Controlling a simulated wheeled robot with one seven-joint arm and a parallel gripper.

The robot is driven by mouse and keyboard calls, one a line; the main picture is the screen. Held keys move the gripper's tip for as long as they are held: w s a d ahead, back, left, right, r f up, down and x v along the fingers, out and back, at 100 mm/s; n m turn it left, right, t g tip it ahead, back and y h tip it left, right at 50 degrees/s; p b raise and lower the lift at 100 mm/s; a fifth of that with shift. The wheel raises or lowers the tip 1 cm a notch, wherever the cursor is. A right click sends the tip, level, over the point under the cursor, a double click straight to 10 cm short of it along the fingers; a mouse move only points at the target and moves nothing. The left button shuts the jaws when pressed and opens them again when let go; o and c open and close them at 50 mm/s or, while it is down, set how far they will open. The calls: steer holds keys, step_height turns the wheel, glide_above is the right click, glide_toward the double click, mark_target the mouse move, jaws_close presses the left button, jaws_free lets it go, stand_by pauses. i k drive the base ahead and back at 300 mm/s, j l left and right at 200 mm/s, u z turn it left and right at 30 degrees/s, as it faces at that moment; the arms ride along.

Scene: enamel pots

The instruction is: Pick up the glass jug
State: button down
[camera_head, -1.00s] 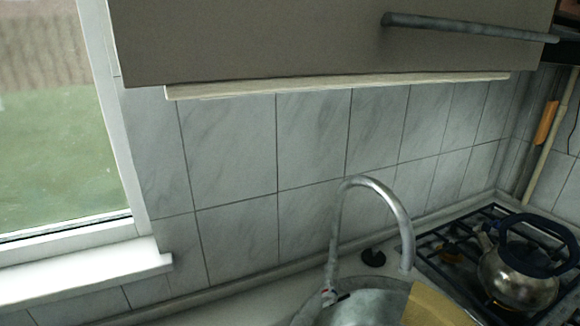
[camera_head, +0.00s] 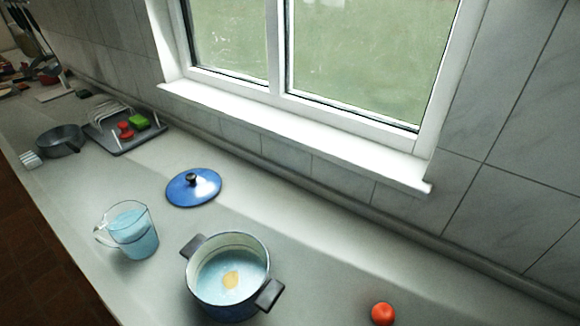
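The glass jug (camera_head: 131,232) stands upright on the grey counter, left of the middle in the head view. It is clear glass with bluish liquid inside, and its handle points to the left. A blue enamel pot (camera_head: 228,275) with two dark handles stands to its right, apart from it. The pot holds bluish liquid with a yellowish thing in it. My gripper is not in view.
A blue lid (camera_head: 194,187) with a dark knob lies behind the jug. A red round thing (camera_head: 383,313) lies at the right. A grey pan (camera_head: 62,141) and a dish rack (camera_head: 112,122) stand farther left. The counter (camera_head: 300,235) is clear right of the lid.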

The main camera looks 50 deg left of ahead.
mark_target(129, 223)
steer(key=u, duration=2.2)
